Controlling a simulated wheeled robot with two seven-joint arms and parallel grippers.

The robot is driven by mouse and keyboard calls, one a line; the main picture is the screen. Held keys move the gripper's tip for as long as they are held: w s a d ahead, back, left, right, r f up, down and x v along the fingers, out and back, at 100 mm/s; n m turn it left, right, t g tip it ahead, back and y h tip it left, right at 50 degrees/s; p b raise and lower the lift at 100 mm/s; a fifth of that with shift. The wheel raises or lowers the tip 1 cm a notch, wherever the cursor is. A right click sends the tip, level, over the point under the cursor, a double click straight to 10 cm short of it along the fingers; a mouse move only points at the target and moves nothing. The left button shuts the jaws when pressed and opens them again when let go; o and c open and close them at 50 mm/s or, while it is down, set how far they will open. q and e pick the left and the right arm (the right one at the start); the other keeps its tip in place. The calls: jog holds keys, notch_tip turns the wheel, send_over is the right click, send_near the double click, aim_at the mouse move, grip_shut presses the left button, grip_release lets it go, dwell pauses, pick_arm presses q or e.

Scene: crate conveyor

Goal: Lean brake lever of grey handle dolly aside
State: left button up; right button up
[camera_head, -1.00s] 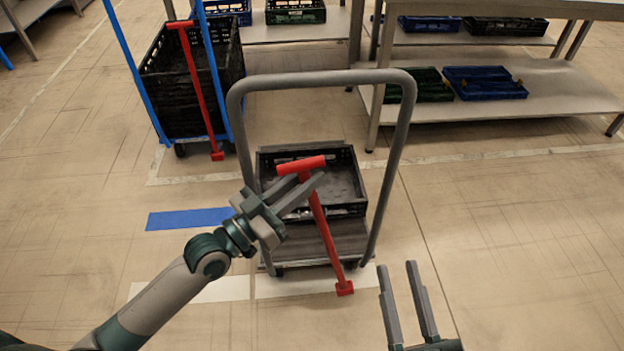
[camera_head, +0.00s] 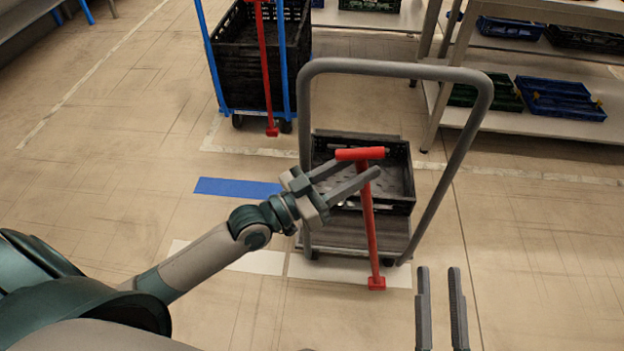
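The grey handle dolly (camera_head: 440,73) stands in the middle, with a tall grey hoop handle. Its red brake lever (camera_head: 371,235) has a T-shaped top and a foot on the floor side, and stands nearly upright in the picture, inside the hoop's outline. My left gripper (camera_head: 362,170) is at the lever just below the T-top. Its fingers are spread, and one crosses in front of the red shaft; whether they touch it I cannot tell. My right gripper (camera_head: 440,270) is open and empty, low at the right, apart from the dolly.
A black crate (camera_head: 405,205) sits on the dolly. A blue-framed dolly (camera_head: 214,70) with black crates and a red lever (camera_head: 268,80) stands behind left. A shelf (camera_head: 560,124) with crates is at the back right. Floor at the right is clear.

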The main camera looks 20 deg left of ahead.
pick_arm(q)
jog(key=shift+s, duration=0.15)
jog(key=v, duration=1.7)
jog(key=shift+a, duration=0.2)
pick_arm(e)
jog(key=shift+w+d+f+g, duration=0.1)
jog(key=shift+w+f+g, duration=0.15)
jog(key=shift+f, duration=0.3)
pick_arm(q)
jog(key=shift+s+d, duration=0.1)
